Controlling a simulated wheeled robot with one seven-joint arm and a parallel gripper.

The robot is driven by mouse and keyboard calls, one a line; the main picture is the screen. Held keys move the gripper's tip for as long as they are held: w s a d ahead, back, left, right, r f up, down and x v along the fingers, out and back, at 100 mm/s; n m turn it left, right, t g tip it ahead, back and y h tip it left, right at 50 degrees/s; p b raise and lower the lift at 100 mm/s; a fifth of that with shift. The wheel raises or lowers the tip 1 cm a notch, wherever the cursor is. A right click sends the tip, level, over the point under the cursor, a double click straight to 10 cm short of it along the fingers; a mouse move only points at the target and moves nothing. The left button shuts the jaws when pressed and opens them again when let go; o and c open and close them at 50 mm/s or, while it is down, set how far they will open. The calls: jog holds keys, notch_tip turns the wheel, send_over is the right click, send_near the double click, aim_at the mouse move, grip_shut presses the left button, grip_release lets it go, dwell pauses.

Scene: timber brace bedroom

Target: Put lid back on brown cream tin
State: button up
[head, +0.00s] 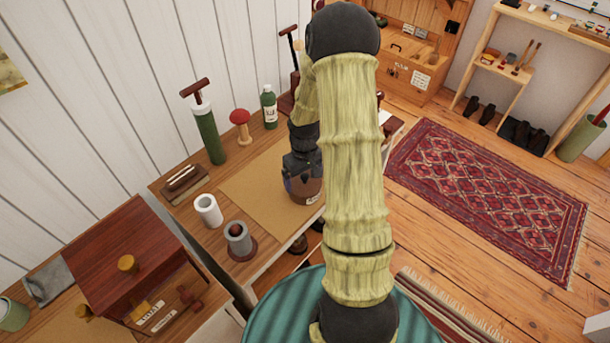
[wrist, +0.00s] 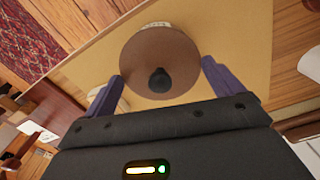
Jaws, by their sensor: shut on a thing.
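The brown cream tin (head: 305,196), with a pale label, stands on the tan mat on the workbench, partly hidden behind my arm. In the wrist view the round brown lid (wrist: 150,52) with a dark knob lies between the two purple fingers of my gripper (wrist: 161,76). My gripper is shut on the lid, with a finger on either side. A bit of the tin's label (wrist: 157,25) shows past the lid's edge, so the lid is over the tin. I cannot tell whether it is seated. In the head view my gripper (head: 302,176) is right at the tin's top.
The tan mat (head: 250,186) has free room left of the tin. A white cup (head: 207,209), a grey cup (head: 238,238), a red-topped mushroom shape (head: 240,120), a green cylinder (head: 209,135) and a green bottle (head: 269,106) stand around it.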

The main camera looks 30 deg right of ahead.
dwell(0.8)
jog(key=o, duration=0.6)
jog(key=shift+o, duration=0.2)
jog(key=shift+r+p, duration=3.1)
jog(key=shift+r, duration=0.45)
grip_shut()
